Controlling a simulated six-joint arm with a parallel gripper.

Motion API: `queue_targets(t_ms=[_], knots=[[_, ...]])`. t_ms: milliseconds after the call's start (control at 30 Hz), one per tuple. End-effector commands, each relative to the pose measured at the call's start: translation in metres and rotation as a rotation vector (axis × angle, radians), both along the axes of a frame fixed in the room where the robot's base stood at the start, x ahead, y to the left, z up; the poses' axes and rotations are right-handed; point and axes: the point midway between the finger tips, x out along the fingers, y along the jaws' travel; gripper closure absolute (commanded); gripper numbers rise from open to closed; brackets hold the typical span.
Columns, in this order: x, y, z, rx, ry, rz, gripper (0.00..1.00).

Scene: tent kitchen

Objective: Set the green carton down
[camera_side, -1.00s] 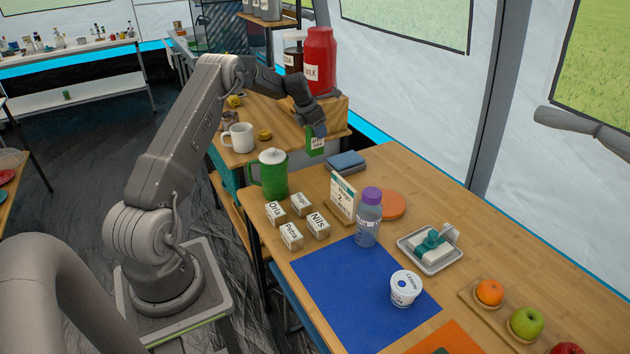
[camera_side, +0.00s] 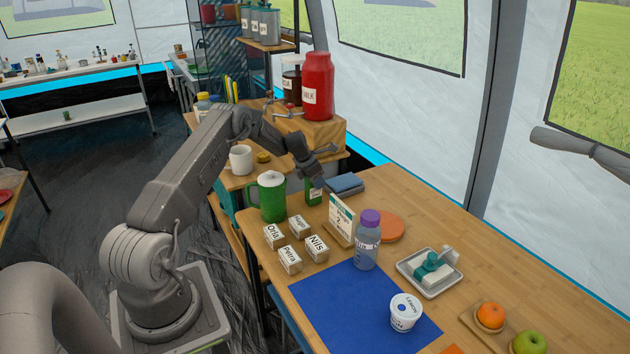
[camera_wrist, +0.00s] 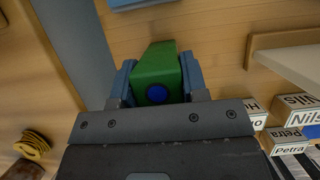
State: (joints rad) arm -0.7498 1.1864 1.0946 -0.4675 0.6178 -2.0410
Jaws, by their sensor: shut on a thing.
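The green carton (camera_side: 313,193) is in my gripper (camera_side: 316,184), low at the far end of the wooden table (camera_side: 480,240), right of the green jug. In the wrist view the green carton (camera_wrist: 157,75) sits between the two blue-grey fingers of my gripper (camera_wrist: 157,80), which are shut on its sides. A blue round mark shows on its near face. The carton looks upright in the side view. I cannot tell whether its base touches the table.
A green jug (camera_side: 272,197) with a white lid stands left of the carton. A folded blue cloth (camera_side: 344,184) lies to its right. A sign card (camera_side: 341,220), labelled blocks (camera_side: 297,226) and a bottle (camera_side: 368,240) stand nearer. A blue mat (camera_side: 350,300) has bare room.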

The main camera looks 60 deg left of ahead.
Motion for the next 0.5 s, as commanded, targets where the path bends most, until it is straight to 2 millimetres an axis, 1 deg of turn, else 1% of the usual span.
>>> queue_targets(t_ms=[167, 200, 433, 500], knots=[[0.0001, 0.0001, -0.0024, 0.000, 0.000, 0.000, 0.89], [-0.0001, -0.0001, -0.0028, -0.001, 0.001, 0.000, 0.57], [-0.0002, -0.0001, -0.0025, -0.001, 0.001, 0.000, 0.35], [-0.0002, -0.0001, -0.0025, -0.001, 0.001, 0.000, 0.34]])
